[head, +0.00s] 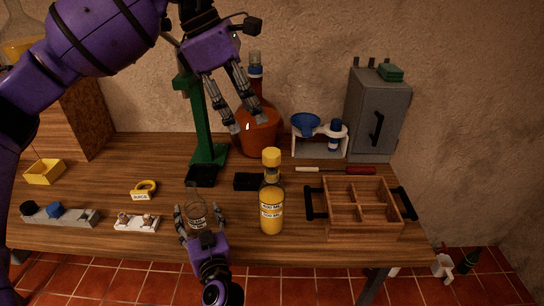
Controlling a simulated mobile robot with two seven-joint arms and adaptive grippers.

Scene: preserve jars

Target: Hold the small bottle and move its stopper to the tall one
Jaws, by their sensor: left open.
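The small bottle (196,212), clear glass with a dark-lettered label, stands near the table's front edge; I see no stopper on its narrow neck. My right gripper (199,212) has its fingers on either side of its body and appears shut on it. The tall bottle (271,211), with a yellow label, stands upright to the right. A yellow stopper (271,157) sits at the top of its neck. My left gripper (249,125) is open and empty, above and behind the tall bottle in the picture, in front of the orange flask (258,137).
A green stand (196,125) and a black block (249,182) are behind the bottles. A wooden divided crate (361,208) is at right, below a grey cabinet (371,115). A white rack (136,223) and a yellow tape roll (145,188) lie at left.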

